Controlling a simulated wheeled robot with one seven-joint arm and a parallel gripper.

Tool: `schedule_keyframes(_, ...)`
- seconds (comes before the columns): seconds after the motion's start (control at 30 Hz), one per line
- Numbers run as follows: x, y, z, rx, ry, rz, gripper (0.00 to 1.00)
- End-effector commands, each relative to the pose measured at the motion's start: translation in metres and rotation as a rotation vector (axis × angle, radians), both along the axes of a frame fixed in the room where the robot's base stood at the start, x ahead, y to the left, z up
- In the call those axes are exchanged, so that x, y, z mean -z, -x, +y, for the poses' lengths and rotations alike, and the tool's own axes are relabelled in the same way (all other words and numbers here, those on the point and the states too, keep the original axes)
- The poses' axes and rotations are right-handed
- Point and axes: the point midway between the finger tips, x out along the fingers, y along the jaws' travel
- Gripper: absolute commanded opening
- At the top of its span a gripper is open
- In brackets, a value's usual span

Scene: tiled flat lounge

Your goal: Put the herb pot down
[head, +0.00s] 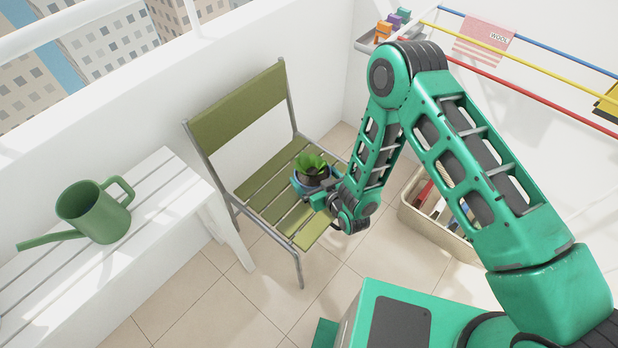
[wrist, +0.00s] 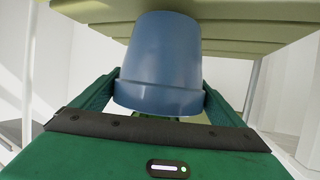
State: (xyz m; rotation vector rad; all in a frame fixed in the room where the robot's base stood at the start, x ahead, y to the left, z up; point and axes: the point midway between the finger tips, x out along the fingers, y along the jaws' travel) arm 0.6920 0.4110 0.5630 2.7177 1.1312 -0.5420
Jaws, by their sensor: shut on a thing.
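The herb pot (head: 299,187) is blue with dark soil and a green leafy herb, and stands upright over the slatted seat of the green folding chair (head: 262,188). My gripper (head: 318,192) reaches it from the right and is shut on it. In the wrist view the pot (wrist: 158,62) sits between both fingers of my gripper (wrist: 157,100), with its narrow base toward the seat slats (wrist: 255,30). I cannot tell whether the base touches the seat. The leaves are mostly hidden in the wrist view.
A green watering can (head: 95,212) stands on a white slatted bench (head: 172,190) at left. A bin of items (head: 450,240) is on the tiled floor at right. A drying rack with coloured rails (head: 520,92) is at upper right. The chair's backrest (head: 240,108) rises behind the seat.

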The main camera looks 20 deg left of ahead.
Motion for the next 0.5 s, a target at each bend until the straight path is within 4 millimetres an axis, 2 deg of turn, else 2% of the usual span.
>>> schedule_keyframes(0.1, 0.013, 0.0, 0.0, 0.001, -0.001, -0.002, 0.47)
schedule_keyframes(0.33, 0.016, 0.0, 0.0, 0.001, 0.0, -0.001, 0.47)
schedule_keyframes(0.37, 0.017, 0.0, -0.001, 0.001, 0.002, 0.001, 1.0)
schedule_keyframes(0.5, 0.017, 0.0, -0.001, 0.001, 0.002, 0.001, 1.0)
